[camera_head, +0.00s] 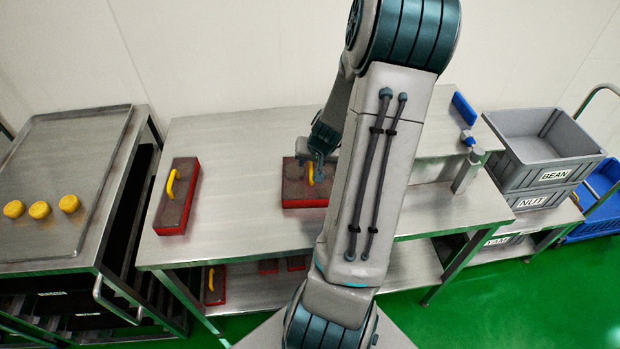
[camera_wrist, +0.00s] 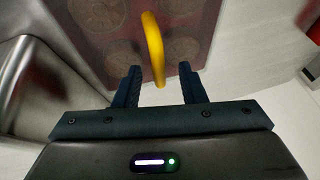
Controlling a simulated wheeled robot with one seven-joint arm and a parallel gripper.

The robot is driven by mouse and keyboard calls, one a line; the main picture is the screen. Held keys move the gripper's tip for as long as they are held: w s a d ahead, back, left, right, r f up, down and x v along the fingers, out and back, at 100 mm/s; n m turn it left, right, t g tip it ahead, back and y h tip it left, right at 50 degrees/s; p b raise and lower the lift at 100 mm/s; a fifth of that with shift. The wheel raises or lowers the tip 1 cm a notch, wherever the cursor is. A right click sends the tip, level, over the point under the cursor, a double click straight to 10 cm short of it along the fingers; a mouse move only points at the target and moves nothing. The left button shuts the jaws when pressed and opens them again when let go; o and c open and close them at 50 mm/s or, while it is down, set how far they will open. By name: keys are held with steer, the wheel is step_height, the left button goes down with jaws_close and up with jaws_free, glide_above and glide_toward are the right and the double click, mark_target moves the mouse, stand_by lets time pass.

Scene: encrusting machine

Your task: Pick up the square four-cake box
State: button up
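The square four-cake box (camera_head: 304,190) is red with a dark see-through top and a yellow handle. It lies on the steel table, partly hidden behind my arm. In the wrist view the box (camera_wrist: 100,45) shows several round cakes under its lid, and its yellow handle (camera_wrist: 153,48) arches up. My gripper (camera_wrist: 160,84) is open, with one finger on each side of the handle's near end. I cannot tell whether the fingers touch it. In the head view my gripper (camera_head: 318,172) is above the box.
A long red box (camera_head: 176,197) with a yellow handle lies to the left on the same table (camera_head: 230,150). Several yellow cakes (camera_head: 40,210) sit on a tray cart at far left. Grey crates (camera_head: 545,150) and a blue item (camera_head: 464,108) are at right.

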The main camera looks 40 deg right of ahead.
steer(key=shift+f, duration=0.15)
jaws_close()
